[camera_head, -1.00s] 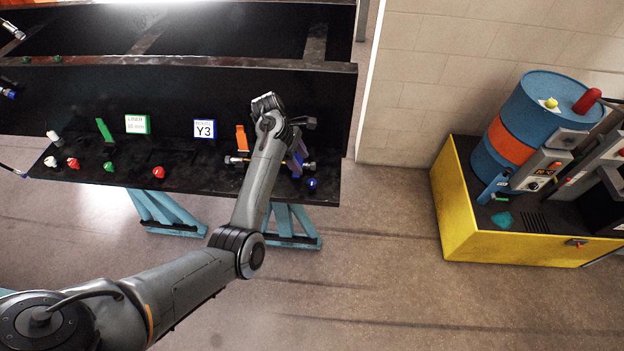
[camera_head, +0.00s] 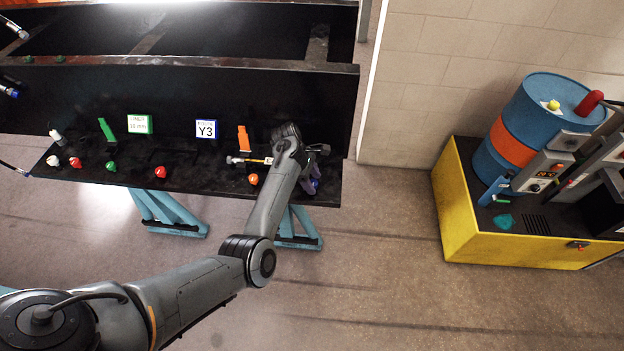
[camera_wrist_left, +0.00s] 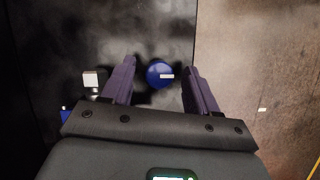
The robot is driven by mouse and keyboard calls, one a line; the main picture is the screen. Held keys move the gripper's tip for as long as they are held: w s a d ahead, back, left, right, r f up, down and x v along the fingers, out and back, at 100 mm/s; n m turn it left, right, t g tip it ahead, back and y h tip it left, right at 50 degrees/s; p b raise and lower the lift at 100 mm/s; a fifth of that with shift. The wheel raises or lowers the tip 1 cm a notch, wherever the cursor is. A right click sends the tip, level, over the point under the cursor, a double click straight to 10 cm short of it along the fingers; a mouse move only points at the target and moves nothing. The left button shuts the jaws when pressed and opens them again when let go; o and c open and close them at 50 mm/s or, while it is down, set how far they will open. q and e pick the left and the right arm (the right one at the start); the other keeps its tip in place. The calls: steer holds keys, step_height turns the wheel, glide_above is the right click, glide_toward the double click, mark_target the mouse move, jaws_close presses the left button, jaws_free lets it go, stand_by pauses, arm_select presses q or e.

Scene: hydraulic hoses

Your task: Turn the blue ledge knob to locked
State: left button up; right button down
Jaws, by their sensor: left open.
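The blue ledge knob (camera_wrist_left: 157,74) shows in the left wrist view as a round blue knob with a short white mark pointing right. It sits between the two purple fingers of my left gripper (camera_wrist_left: 160,68), with a gap on each side. The gripper is open and appears above the knob. In the head view my left gripper (camera_head: 311,178) is at the right end of the black ledge (camera_head: 205,178), and it and the arm mostly hide the blue knob. My right gripper is not in view.
An orange knob (camera_head: 253,179) and a red knob (camera_head: 159,172) stand along the ledge. A metal fitting (camera_head: 248,160) lies near the orange tag (camera_head: 243,138). The Y3 sign (camera_head: 206,129) stands behind. Floor is open right of the ledge, before the yellow bin (camera_head: 510,239).

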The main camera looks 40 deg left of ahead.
arm_select(q)
steer(key=shift+c, duration=0.3)
steer(key=c, duration=1)
